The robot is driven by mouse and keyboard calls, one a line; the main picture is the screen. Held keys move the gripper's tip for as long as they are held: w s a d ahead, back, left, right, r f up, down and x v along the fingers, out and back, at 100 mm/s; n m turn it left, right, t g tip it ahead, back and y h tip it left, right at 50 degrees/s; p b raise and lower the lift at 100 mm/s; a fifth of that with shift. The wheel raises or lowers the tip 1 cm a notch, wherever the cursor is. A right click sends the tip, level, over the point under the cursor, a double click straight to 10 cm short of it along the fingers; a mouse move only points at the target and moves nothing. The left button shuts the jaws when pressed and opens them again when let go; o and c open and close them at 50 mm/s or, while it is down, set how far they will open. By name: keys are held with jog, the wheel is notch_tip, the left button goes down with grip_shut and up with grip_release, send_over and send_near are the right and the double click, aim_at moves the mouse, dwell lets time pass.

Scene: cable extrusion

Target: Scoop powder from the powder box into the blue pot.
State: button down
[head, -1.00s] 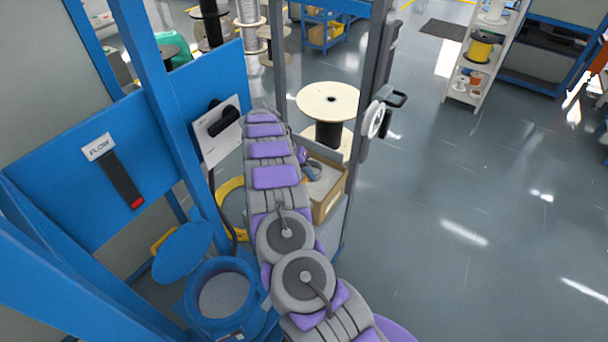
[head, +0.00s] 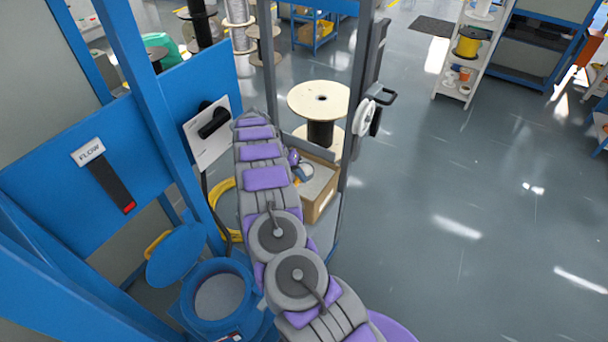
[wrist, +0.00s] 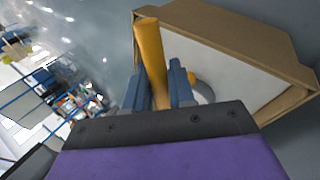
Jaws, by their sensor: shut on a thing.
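The powder box (head: 319,208) is an open brown cardboard box right of my arm in the head view. In the wrist view it (wrist: 215,22) is tilted at the upper right, with pale powder (wrist: 225,60) inside. My gripper (wrist: 158,78) is shut on an orange-yellow handle (wrist: 149,42), seemingly the scoop's. A rounded pale shape lies just right of the fingers, partly hidden; I cannot tell whether it is the scoop's bowl. The blue pot (head: 190,310) stands left of my arm, its round lid (head: 176,256) swung open and a grey surface inside.
A blue frame with a FLOW panel (head: 60,185) and a black-handled switch plate (head: 212,132) stands at the left. A grey post with a white handwheel (head: 362,117) rises beside the box. A cable spool (head: 319,98) stands behind.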

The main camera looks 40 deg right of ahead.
jog(key=shift+a+r, duration=0.1)
jog(key=shift+a, duration=0.05)
jog(key=shift+r, duration=0.5)
jog(key=shift+r+p, duration=0.9)
jog(key=shift+r, duration=0.6)
jog(key=shift+r+p, duration=1.15)
jog(key=shift+r, duration=2.15)
